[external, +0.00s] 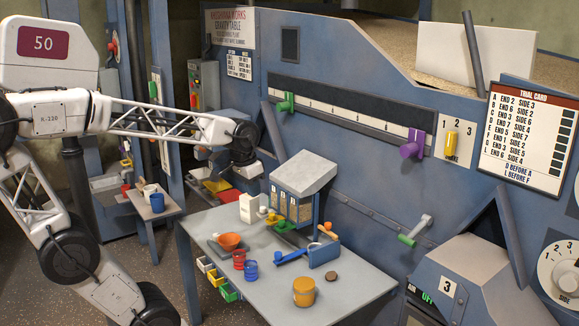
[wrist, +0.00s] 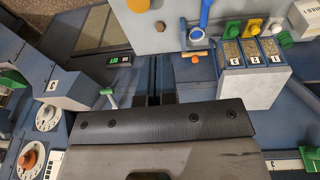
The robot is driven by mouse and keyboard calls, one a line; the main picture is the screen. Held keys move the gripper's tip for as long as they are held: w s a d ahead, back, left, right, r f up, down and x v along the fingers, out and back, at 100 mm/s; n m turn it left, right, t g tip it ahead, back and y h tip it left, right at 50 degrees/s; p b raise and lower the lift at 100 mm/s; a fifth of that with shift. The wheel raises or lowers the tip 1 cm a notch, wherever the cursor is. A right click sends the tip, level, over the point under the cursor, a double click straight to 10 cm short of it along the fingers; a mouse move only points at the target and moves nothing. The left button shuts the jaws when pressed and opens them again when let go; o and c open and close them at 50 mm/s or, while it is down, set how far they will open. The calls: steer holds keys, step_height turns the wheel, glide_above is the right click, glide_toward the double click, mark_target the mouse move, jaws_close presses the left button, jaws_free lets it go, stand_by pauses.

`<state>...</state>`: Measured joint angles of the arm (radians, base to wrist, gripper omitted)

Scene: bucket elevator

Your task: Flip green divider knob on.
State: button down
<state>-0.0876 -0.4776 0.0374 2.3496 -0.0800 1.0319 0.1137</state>
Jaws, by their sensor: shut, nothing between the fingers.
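The green divider knob (external: 286,103) sits near the left end of the long dark slotted rail (external: 345,105) on the blue machine wall. What looks like the same green knob shows at the right edge of the wrist view (wrist: 309,158). My gripper (external: 243,171) hangs left of and below the knob, clearly apart from it, in front of the machine. It is shut and empty.
A purple knob (external: 412,147) is at the rail's right end, with a yellow lever (external: 452,144) beyond it. A grey hopper box (external: 298,185) and a table (external: 340,283) with cups stand below. A slanted blue bar (external: 273,128) is near my gripper. A green-handled crank (external: 414,231) is lower right.

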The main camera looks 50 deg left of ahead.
steer(key=w+a+r+h, duration=0.1)
steer(key=w+a+r, duration=0.5)
steer(key=w+a, duration=0.3)
steer(key=w+a+r+h, duration=0.1)
steer(key=w+a+r, duration=0.55)
steer(key=w, duration=0.45)
steer(key=w+a+r, duration=0.6)
steer(key=w+a, duration=0.3)
steer(key=w, duration=0.1)
steer(key=w+a+h, duration=0.1)
steer(key=w+a, duration=0.2)
steer(key=a, duration=0.9)
steer(key=w+a+r+t, duration=0.1)
steer(key=w+a, duration=0.2)
steer(key=a, duration=0.9)
steer(key=w+a+r+m+h, duration=0.1)
steer(key=w+a, duration=0.3)
steer(key=a, duration=0.8)
steer(key=shift+a+r+t+h, duration=0.15)
steer(key=shift+a+t+h, duration=0.15)
steer(key=shift+t, duration=0.1)
steer(key=shift+w, duration=0.1)
